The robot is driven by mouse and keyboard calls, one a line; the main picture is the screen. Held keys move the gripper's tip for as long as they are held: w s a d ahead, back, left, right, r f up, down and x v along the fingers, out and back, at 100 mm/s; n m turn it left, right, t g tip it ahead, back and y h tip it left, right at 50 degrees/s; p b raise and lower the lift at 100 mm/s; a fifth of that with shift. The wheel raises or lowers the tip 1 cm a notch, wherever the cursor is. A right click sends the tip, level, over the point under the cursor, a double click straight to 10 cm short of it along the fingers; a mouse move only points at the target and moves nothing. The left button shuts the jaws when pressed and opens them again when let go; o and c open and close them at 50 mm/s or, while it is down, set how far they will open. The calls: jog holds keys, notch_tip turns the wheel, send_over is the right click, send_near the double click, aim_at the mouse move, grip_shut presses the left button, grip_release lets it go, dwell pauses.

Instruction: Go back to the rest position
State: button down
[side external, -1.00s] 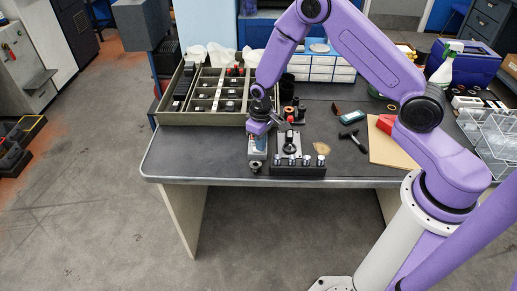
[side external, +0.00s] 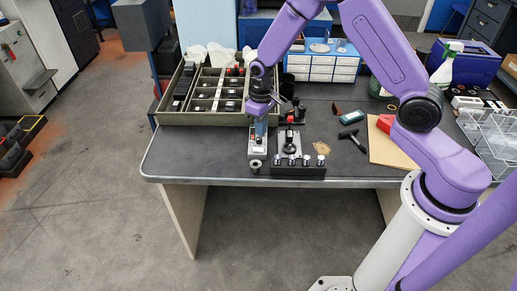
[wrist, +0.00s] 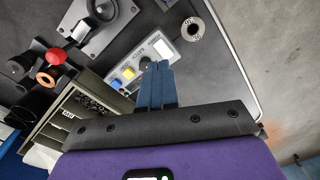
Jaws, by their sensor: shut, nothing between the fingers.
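My gripper (side external: 261,127) hangs from the purple arm over the front left part of the bench, above the small grey control box. In the wrist view its blue fingers (wrist: 157,82) are together, with nothing between them. The control box (wrist: 142,52) has a blue and a yellow button and a small display; in the side view the box (side external: 256,146) is partly hidden behind the gripper. A round metal ring-shaped part (side external: 255,166) sits just in front of the box, and also shows in the wrist view (wrist: 193,28).
A compartment tray (side external: 203,118) stands behind and left of the gripper. A dark fixture with several silver knobs (side external: 298,168) is to the right. A hammer-like tool (side external: 352,138) and cardboard (side external: 392,150) lie farther right. The bench's left front corner (side external: 180,160) is clear.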

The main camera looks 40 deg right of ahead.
jog(key=shift+r, duration=0.25)
jog(key=s+a+r+n, duration=0.45)
jog(key=s+r, duration=0.65)
jog(key=s, duration=0.3)
jog(key=s+d+r+n, duration=0.2)
jog(key=s+r, duration=0.1)
jog(key=s, duration=0.6)
jog(key=s+d+r+n, duration=0.2)
jog(key=s+r+n, duration=0.1)
jog(key=s, duration=0.6)
jog(key=shift+s+d, duration=0.15)
jog(key=shift+s, duration=0.1)
